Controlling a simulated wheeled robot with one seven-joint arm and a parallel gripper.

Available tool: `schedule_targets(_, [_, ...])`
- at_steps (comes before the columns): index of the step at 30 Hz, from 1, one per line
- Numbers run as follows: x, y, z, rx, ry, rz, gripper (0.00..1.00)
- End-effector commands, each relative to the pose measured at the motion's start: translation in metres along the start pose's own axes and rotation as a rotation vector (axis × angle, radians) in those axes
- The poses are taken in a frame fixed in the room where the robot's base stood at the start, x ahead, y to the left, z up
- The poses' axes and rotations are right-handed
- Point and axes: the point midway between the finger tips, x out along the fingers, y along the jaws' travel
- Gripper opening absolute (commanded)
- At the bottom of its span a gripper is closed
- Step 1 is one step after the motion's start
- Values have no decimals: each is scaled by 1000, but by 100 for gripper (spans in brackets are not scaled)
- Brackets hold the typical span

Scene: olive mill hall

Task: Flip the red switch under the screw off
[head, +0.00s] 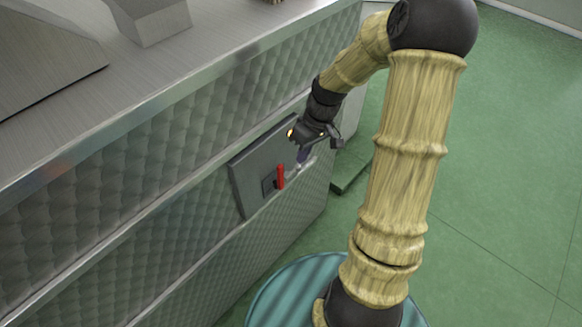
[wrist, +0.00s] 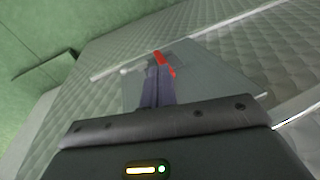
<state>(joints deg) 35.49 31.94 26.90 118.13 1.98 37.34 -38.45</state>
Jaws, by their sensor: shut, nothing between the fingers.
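The red switch (head: 281,177) is a small upright red lever on a dark base (head: 268,187), set in a grey panel (head: 246,190) on the side of the metal machine. My gripper (head: 300,163) is shut and empty, just right of the red lever and close to it. In the wrist view the red lever (wrist: 164,63) shows right beside the tips of my shut fingers (wrist: 154,66). I cannot tell whether they touch. The switch base is mostly hidden behind the fingers there. No screw can be made out.
The quilted metal machine wall (head: 165,235) runs along the left, with a smooth metal top (head: 150,75) above it. Open green floor (head: 500,150) lies to the right. A low green block (head: 350,175) stands on the floor by the machine's end.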

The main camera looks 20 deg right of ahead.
Motion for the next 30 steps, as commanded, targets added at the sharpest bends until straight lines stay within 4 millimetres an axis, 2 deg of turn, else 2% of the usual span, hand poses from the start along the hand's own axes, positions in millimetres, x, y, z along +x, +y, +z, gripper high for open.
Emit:
schedule_targets(3, [9, 25, -8, -49, 46, -82, 0])
schedule_targets(9, [12, 65, -17, -139, 165, -195, 0])
schedule_targets(15, [6, 93, -20, -201, 271, -249, 0])
schedule_targets(30, [8, 96, -21, -214, 288, -256, 0])
